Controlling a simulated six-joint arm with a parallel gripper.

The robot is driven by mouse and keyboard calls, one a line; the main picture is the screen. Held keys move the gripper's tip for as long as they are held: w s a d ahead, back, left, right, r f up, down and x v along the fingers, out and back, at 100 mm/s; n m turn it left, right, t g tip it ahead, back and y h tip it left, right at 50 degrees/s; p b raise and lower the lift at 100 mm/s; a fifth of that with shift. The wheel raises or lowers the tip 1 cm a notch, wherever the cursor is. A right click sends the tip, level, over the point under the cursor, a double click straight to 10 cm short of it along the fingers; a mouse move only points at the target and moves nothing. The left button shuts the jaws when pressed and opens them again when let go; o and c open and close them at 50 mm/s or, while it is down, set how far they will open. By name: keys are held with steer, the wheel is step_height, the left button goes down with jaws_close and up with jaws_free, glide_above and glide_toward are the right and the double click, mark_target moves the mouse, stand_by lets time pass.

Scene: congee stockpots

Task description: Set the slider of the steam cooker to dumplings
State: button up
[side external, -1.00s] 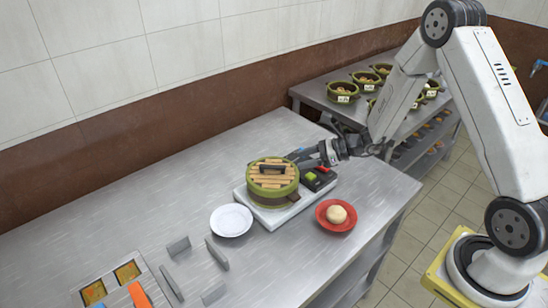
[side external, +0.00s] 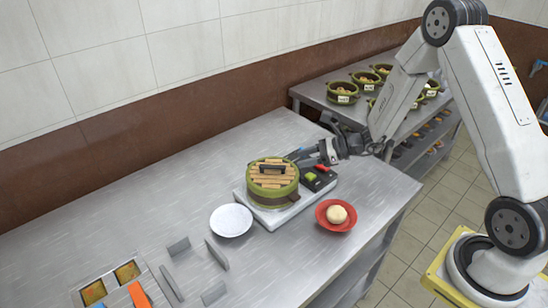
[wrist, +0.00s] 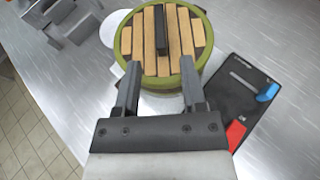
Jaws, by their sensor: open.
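The steam cooker (side external: 272,197) is a round green pot with a wooden slatted lid and dark handle, on a pale base; it also shows in the wrist view (wrist: 205,68). Its black control panel (side external: 318,187) is beside the pot and shows in the wrist view (wrist: 232,92) with a pale slot, a blue part (wrist: 267,93) and a red part (wrist: 236,133). I cannot read any marks or tell the slider's setting. My gripper (side external: 300,156) is open and empty, behind the cooker and panel; in the wrist view its fingers (wrist: 159,92) point toward the pot, left of the panel.
A white plate (side external: 231,220) lies left of the cooker, and a red plate (side external: 336,226) with a pale bun (side external: 337,214) lies right of it. Grey upright pieces (side external: 217,254) stand at the front left. A back shelf (side external: 312,91) holds several green pots. The table's left rear is clear.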

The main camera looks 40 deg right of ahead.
step_height(320, 180, up, 5)
steer(key=w+d+n+g+h, duration=0.3)
steer(key=w+d+n+h, duration=0.15)
steer(key=n, duration=0.85)
steer(key=w+d+n+g+h, duration=0.25)
steer(key=d+n+h, duration=0.3)
steer(key=n, duration=0.85)
steer(key=s+x, duration=0.1)
steer(key=x, duration=0.5)
steer(key=shift+d+f, duration=0.3)
steer(key=shift+f, duration=0.2)
steer(key=shift+f, duration=0.15)
steer(key=shift+x, duration=3.75)
steer(key=shift+w+a, duration=0.15)
steer(key=shift+w, duration=0.05)
